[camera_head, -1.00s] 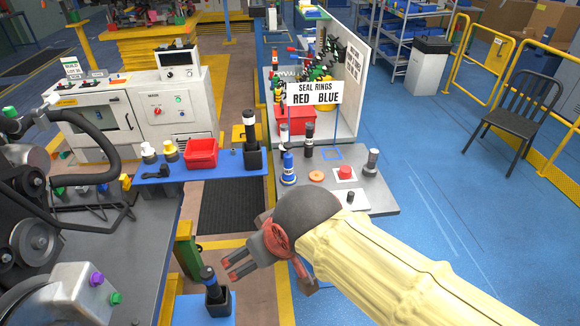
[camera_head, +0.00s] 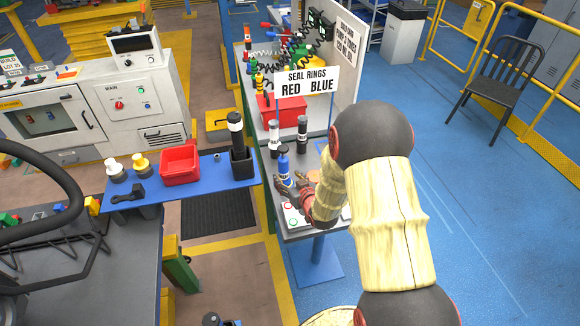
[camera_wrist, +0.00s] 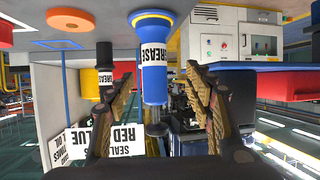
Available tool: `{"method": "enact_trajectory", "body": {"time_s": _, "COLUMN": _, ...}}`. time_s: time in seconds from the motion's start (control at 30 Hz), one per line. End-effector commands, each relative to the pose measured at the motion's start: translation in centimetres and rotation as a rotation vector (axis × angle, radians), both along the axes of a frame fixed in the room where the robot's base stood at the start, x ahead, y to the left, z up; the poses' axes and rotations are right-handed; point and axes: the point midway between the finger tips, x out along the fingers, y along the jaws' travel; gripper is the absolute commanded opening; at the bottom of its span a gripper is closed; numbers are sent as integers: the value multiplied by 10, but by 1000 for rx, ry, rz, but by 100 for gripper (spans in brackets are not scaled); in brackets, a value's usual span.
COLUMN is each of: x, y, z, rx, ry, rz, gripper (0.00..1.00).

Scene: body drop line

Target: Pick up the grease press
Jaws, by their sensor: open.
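The grease press (camera_head: 284,166) is a blue upright cylinder with a white label and dark top, standing on the grey bench below the seal rings sign. In the wrist view my gripper (camera_wrist: 158,85) is open, with one finger on each side of the press and visible gaps between. My arm hides part of the bench.
Dark canisters (camera_head: 302,131) stand behind the press, one close beside a finger in the wrist view. The sign (camera_head: 307,84) and white panel (camera_head: 348,70) rise behind. A blue shelf (camera_head: 210,183) holds a red bin (camera_head: 180,163) to the left.

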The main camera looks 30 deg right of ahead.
Motion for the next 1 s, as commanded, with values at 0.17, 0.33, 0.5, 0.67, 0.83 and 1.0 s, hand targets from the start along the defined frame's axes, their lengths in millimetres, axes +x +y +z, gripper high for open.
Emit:
{"method": "enact_trajectory", "body": {"time_s": 0.17, "x": 7, "y": -2, "z": -10, "rx": 5, "ry": -20, "rz": 2, "gripper": 53}}
{"method": "enact_trajectory", "body": {"time_s": 0.33, "x": 23, "y": -5, "z": -17, "rx": 5, "ry": -19, "rz": 1, "gripper": 53}}
{"method": "enact_trajectory", "body": {"time_s": 0.5, "x": 40, "y": -10, "z": -27, "rx": 6, "ry": -18, "rz": 1, "gripper": 53}}
{"method": "enact_trajectory", "body": {"time_s": 0.67, "x": 60, "y": -14, "z": -36, "rx": 5, "ry": -18, "rz": 2, "gripper": 53}}
{"method": "enact_trajectory", "body": {"time_s": 0.83, "x": 69, "y": -15, "z": -38, "rx": 5, "ry": -18, "rz": 1, "gripper": 53}}
{"method": "enact_trajectory", "body": {"time_s": 1.0, "x": 69, "y": -16, "z": -37, "rx": 5, "ry": -18, "rz": 1, "gripper": 53}}
